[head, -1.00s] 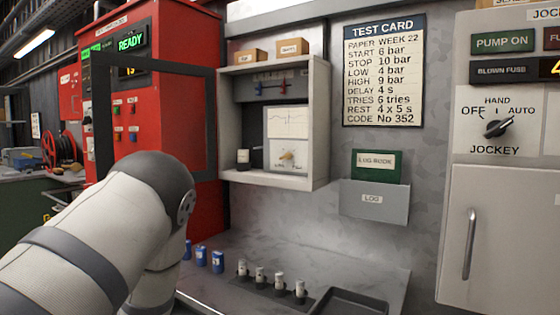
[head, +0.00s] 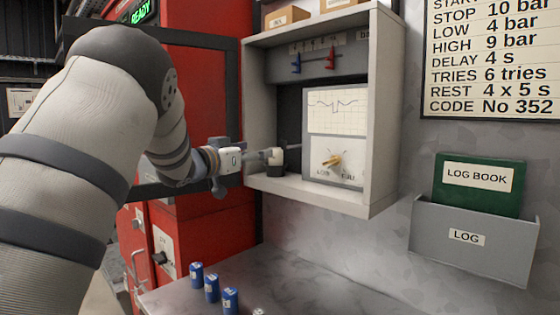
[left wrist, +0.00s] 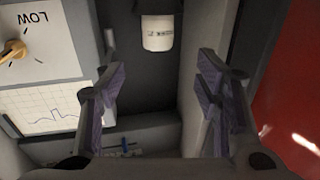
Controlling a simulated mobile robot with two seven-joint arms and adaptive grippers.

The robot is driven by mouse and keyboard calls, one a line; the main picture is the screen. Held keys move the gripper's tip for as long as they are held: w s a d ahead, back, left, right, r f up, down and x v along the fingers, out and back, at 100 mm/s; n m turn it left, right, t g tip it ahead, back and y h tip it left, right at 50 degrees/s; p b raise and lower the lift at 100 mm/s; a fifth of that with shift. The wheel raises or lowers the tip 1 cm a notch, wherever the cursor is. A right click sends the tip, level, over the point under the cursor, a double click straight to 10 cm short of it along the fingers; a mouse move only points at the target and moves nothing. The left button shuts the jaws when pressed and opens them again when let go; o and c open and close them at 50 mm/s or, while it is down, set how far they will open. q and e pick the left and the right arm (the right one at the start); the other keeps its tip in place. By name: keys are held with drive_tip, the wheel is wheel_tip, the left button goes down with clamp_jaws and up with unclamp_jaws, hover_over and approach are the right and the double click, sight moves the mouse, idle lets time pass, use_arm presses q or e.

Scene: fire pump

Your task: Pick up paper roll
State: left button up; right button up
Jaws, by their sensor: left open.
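The white paper roll (left wrist: 158,36) stands in a dark holder inside the open grey wall cabinet (head: 386,110). In the head view the roll (head: 275,155) is small and partly hidden by my left gripper (head: 258,159). In the left wrist view my left gripper (left wrist: 161,70) is open, with purple-grey finger pads apart and nothing between them. The roll lies beyond the fingertips, roughly in line with the gap. My right gripper is not in view.
A chart panel with an orange knob (head: 333,160) is beside the roll in the cabinet. The cabinet walls and dark door frame (head: 222,42) are close to my left arm. Several blue cylinders (head: 212,288) stand on the bench below. A log book (head: 480,184) is at right.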

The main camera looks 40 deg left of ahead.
sight(276, 161)
use_arm(q)
drive_tip(key=w, duration=0.3)
drive_tip(key=w+f+b, duration=0.1)
drive_tip(key=w, duration=0.1)
drive_tip(key=w+f, duration=0.1)
drive_tip(key=w, duration=0.2)
drive_tip(key=shift+w+a+f+b, duration=0.15)
drive_tip(key=shift+w+a+b, duration=0.15)
drive_tip(key=shift+b, duration=0.05)
drive_tip(key=shift+w, duration=0.15)
drive_tip(key=shift+r, duration=0.35)
drive_tip(key=shift+c, duration=0.6)
drive_tip(key=c, duration=1.2)
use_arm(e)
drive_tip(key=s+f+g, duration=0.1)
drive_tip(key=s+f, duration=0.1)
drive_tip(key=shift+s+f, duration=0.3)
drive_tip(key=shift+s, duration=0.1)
